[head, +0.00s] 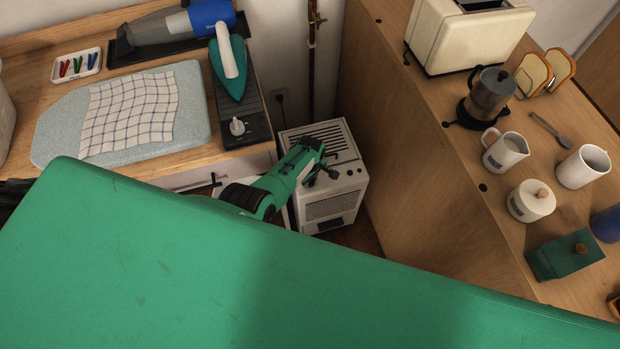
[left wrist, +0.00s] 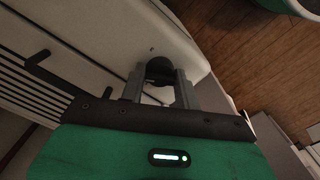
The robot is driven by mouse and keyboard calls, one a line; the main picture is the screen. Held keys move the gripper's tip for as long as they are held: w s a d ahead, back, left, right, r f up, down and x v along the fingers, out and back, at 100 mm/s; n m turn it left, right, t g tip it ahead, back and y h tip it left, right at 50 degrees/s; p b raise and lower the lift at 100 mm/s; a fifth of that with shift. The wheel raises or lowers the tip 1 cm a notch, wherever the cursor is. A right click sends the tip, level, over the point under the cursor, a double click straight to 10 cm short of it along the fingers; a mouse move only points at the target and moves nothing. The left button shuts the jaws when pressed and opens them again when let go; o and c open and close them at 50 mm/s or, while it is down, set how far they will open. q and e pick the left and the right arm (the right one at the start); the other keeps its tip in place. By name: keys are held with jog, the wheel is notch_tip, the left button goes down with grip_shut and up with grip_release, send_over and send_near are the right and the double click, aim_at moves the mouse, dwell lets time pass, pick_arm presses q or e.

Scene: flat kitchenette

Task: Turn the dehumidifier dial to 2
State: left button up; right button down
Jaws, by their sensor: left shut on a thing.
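The dehumidifier (head: 332,206) is a cream box with a slotted top and a front grille, standing on the floor between the counter and the wooden cabinet. Its pale casing also fills much of the left wrist view (left wrist: 95,35). My left gripper (head: 326,174) is at the front edge of its top. In the left wrist view, the two fingers (left wrist: 159,88) are shut on the dark round dial (left wrist: 159,68), one finger on each side. The dial's marks and pointer cannot be read, and in the head view the dial cannot be told from the gripper. My right gripper is not in view.
The wooden cabinet side (head: 395,150) rises close to the right of the dehumidifier. The left counter holds an ironing pad (head: 195,140) and a green iron (head: 226,82). A cream toaster (head: 465,42) and a white mug (head: 582,168) stand on the right counter.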

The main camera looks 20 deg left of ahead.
pick_arm(q)
jog(key=o, duration=1)
jog(key=shift+r+p, duration=0.3)
jog(key=shift+r, duration=0.15)
notch_tip(320, 180, up, 13)
jog(key=p, duration=0.3)
jog(key=shift+f, duration=0.1)
